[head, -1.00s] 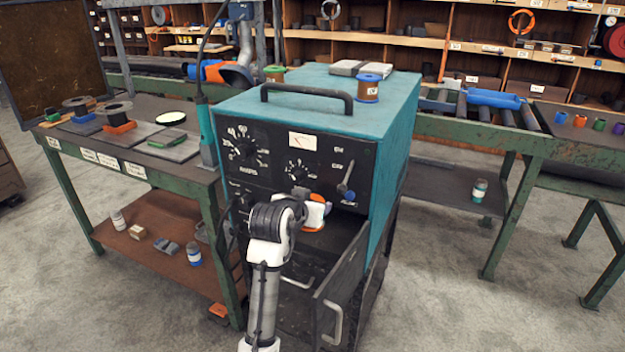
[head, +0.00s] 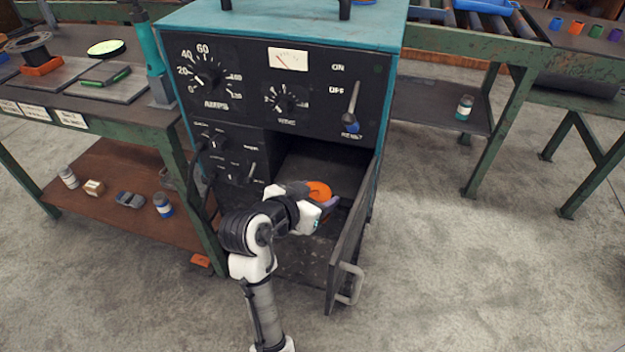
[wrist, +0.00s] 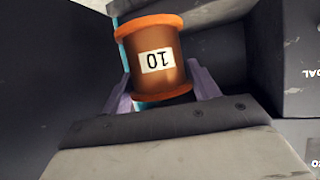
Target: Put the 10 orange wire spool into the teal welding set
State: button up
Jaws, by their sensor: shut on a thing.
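The orange wire spool (wrist: 155,60), with a white label reading 10, is between the two fingers of my gripper (wrist: 160,92) in the wrist view. My gripper is shut on it. In the head view the orange spool (head: 318,190) shows at the mouth of the open compartment of the teal welding set (head: 290,80). My gripper (head: 322,203) is there too, partly hidden by my own wrist. The compartment door (head: 350,240) hangs open to the right. I cannot tell whether the spool touches the compartment floor.
A roller table (head: 480,45) stands behind at the right. The open door's edge is close to the right of my gripper. The floor at right is clear.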

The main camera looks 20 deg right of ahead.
jog(key=shift+w+d+f+b, duration=0.1)
jog(key=shift+w+d, duration=0.75)
jog(key=shift+w, duration=0.4)
jog(key=shift+w+d+f+b, duration=0.1)
jog(key=shift+w+d+b, duration=0.05)
jog(key=shift+w+d, duration=0.95)
jog(key=shift+w+d+b, duration=0.1)
jog(key=shift+w+d, duration=0.55)
jog(key=shift+w, duration=0.75)
jog(key=shift+w+d+f, duration=0.15)
jog(key=shift+w+d, duration=0.55)
jog(key=shift+w, duration=0.35)
jog(key=shift+w+d+f, duration=0.15)
jog(key=shift+w+d, duration=0.6)
jog(key=shift+w, duration=0.35)
jog(key=shift+w+d+f, duration=0.15)
jog(key=shift+w+d, duration=0.55)
jog(key=shift+w, duration=0.35)
jog(key=shift+f+b, duration=0.6)
jog(key=shift+f, duration=0.5)
jog(key=o, duration=1.2)
jog(key=shift+f, duration=0.15)
